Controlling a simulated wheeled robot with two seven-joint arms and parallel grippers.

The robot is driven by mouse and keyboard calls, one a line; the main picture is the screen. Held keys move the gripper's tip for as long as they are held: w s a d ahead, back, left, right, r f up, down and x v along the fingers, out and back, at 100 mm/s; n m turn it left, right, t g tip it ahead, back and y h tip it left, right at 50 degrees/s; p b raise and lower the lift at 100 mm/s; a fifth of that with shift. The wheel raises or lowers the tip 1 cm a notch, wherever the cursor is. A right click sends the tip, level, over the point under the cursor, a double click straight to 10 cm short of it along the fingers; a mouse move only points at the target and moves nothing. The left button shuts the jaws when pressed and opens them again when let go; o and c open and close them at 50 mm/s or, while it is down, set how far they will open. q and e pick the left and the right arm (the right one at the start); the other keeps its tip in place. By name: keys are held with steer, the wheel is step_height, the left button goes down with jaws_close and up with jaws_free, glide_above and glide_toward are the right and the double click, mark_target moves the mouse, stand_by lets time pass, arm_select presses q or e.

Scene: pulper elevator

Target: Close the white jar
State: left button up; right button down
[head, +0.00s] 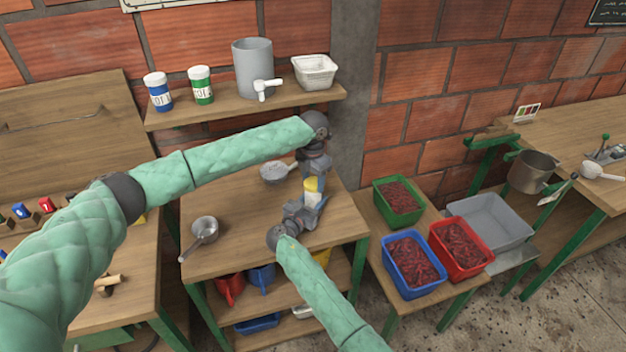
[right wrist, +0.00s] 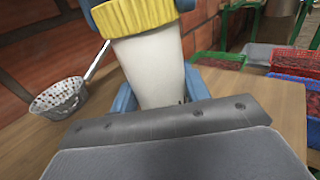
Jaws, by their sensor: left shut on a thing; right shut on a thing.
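The white jar (head: 311,198) is upright above the middle table, near its right edge. My right gripper (head: 308,208) is shut around its body. In the right wrist view the jar's smooth white wall (right wrist: 152,68) stands between blue fingers. The yellow lid (head: 313,184) is at the jar's top; its ribbed rim (right wrist: 135,14) hides the jar's mouth. I cannot tell whether the lid is threaded on or only resting there. My left gripper (head: 314,174) comes from above and is shut on the lid.
A shelf (head: 240,108) behind carries jars and a grey pot. Green, blue and red crates of red fruit stand to the right. The table's front middle is clear.

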arm_select(q)
steer(key=o, duration=0.9)
steer(key=shift+o, duration=0.2)
steer(key=shift+r, duration=0.1)
steer(key=shift+r, duration=2.2)
steer(key=shift+c, duration=0.3)
